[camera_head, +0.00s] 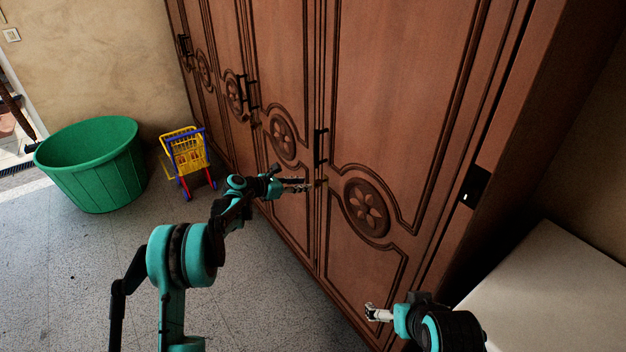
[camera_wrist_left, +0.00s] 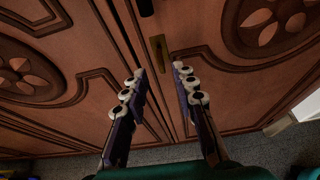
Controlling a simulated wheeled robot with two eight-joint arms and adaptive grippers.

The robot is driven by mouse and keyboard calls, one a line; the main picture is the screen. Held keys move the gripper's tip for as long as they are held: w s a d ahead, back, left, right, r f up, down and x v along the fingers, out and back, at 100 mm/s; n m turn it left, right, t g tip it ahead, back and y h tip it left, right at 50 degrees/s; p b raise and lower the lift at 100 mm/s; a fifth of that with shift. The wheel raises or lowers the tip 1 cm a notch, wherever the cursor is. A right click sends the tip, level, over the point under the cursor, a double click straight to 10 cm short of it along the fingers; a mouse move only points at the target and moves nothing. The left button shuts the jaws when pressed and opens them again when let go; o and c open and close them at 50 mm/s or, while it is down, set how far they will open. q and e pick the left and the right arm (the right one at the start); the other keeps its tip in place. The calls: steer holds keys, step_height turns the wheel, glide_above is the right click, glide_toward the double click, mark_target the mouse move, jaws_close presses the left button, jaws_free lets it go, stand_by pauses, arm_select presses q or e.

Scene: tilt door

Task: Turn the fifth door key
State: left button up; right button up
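A tall brown wooden wardrobe has several carved doors (camera_head: 400,60). A small brass key plate (camera_wrist_left: 157,52) sits on the strip between two doors, below a black handle, in the left wrist view. I cannot clearly make out the key's shape on it. My left gripper (camera_head: 306,185) is close to this strip in the head view. In the left wrist view its two fingers (camera_wrist_left: 159,72) are apart with nothing between them, and the brass plate lies just beyond the gap. My right gripper (camera_head: 370,313) is low in front of the right door; its finger opening is too small to tell.
A black handle (camera_head: 320,147) is above the left gripper. A green tub (camera_head: 95,170) and a yellow toy cart (camera_head: 187,155) stand on the grey floor at left. A white surface (camera_head: 550,290) is at lower right. Floor in front of the wardrobe is clear.

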mark_target(316, 184)
arm_select(q)
steer(key=b+x, duration=0.2)
steer(key=x, duration=0.5)
steer(key=shift+w+d+f, duration=0.1)
steer(key=shift+w+d, duration=0.05)
steer(key=shift+d, duration=0.15)
jaws_close()
